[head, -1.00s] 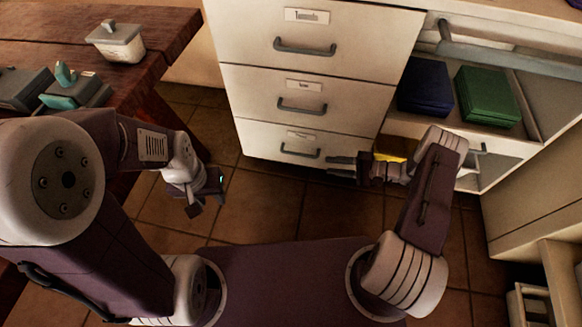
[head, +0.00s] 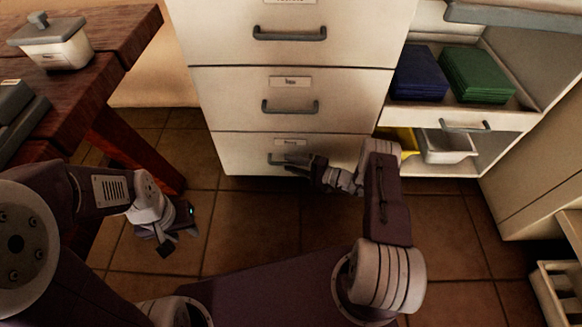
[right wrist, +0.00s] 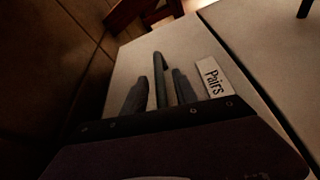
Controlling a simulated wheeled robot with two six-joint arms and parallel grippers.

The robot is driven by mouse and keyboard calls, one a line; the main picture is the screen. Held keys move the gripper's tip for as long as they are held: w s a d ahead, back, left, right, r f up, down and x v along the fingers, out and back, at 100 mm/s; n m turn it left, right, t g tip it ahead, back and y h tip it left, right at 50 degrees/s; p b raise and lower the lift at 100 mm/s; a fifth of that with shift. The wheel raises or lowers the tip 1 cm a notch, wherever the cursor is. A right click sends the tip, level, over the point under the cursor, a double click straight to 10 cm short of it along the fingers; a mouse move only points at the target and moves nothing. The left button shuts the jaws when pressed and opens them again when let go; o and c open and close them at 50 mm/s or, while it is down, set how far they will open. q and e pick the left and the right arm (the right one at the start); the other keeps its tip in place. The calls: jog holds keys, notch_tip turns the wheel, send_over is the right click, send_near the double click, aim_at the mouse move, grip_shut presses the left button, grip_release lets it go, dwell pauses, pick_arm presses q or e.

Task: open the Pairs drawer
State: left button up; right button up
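The Pairs drawer (head: 240,155) is the bottom one of the white cabinet and looks closed. The fingers stand apart, one on each side of the handle, with gaps visible. In the head view my right gripper (head: 298,164) is at the right part of this handle and partly hides it. My left gripper (head: 168,240) hangs over the floor at the left, away from the cabinet; its opening is unclear.
Two more drawers with handles (head: 290,107) are above. At the right, an open shelf holds blue (head: 418,75) and green (head: 476,75) stacks, above a white bin (head: 447,148). A wooden table (head: 115,55) stands at the left. Tiled floor before the drawers is clear.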

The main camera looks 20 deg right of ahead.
jog(key=shift+w+a, duration=0.15)
grip_shut()
dwell(1.4)
